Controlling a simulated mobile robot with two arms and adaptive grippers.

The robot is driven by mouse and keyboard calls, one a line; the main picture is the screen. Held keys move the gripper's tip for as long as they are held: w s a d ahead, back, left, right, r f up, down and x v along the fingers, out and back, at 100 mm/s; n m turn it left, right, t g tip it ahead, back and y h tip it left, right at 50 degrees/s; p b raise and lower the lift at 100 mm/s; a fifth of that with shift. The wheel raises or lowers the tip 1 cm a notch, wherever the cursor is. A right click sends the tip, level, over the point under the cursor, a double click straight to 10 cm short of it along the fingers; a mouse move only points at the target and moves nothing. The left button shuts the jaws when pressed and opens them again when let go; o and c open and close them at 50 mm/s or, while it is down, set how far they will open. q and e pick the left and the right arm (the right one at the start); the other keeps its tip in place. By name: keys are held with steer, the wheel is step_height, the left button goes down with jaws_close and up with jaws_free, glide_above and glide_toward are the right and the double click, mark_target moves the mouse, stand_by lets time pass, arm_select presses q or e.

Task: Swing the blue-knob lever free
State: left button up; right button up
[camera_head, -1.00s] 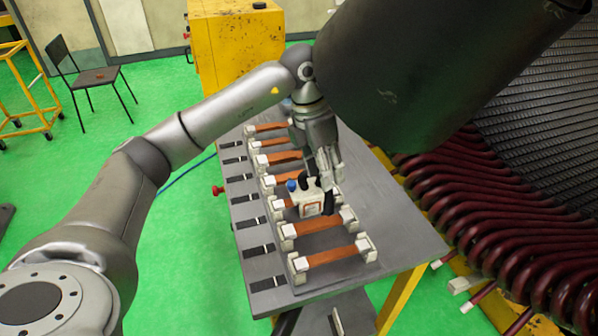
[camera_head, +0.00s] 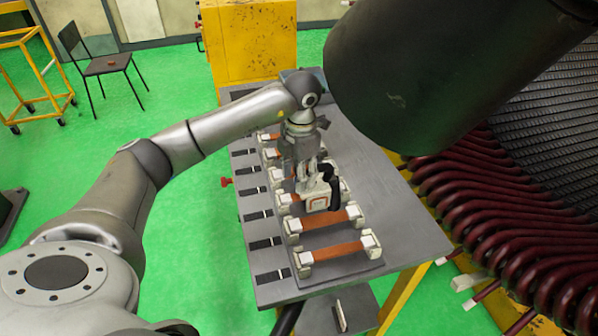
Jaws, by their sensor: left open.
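A white block-shaped device (camera_head: 317,203) with a red-outlined label and a dark curved part (camera_head: 333,188) on its right sits among the orange bars on the table. No blue knob or lever can be made out now; my gripper covers the top and left of the device. My left gripper (camera_head: 309,186) is open, pointing down right at the device, with its fingers around or just behind its top. I cannot tell whether they touch it. My right gripper is not in view.
Several orange-brown bars (camera_head: 335,250) with white end blocks lie in a row on the grey table (camera_head: 408,222). Dark red coils (camera_head: 480,200) stand close on the right. A large dark rounded shape blocks the upper right. A yellow cabinet (camera_head: 255,45) stands behind.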

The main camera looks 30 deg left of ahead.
arm_select(q)
steer(key=shift+f, duration=0.4)
jaws_close()
